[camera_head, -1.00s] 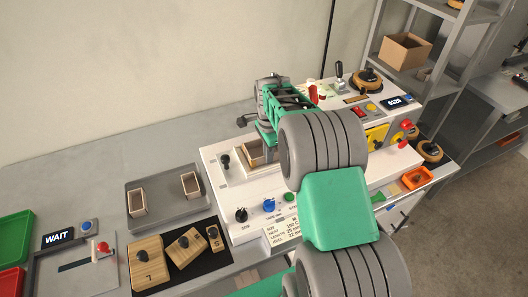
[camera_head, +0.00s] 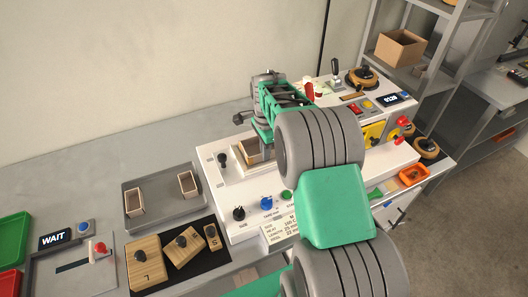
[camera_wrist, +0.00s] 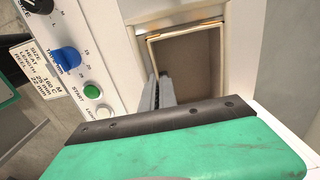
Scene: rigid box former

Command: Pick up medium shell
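A small open tan cardboard shell (camera_head: 251,151) sits in the recess of the white machine. The wrist view shows it larger, an open box with a pale rim and brown inside (camera_wrist: 188,65). My gripper (camera_wrist: 160,88) is at the left wall of this shell, its two grey fingers close together, apparently one on each side of the wall. I cannot tell whether they press on it. In the head view my green wrist and arm hide the fingertips and part of the shell.
A grey tray (camera_head: 162,212) holds two small open shells. Wooden blocks (camera_head: 152,262) marked L and S, with another between, lie on a black mat. The machine (camera_head: 235,207) has knobs and a green button. A WAIT panel (camera_head: 54,239) is at far left.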

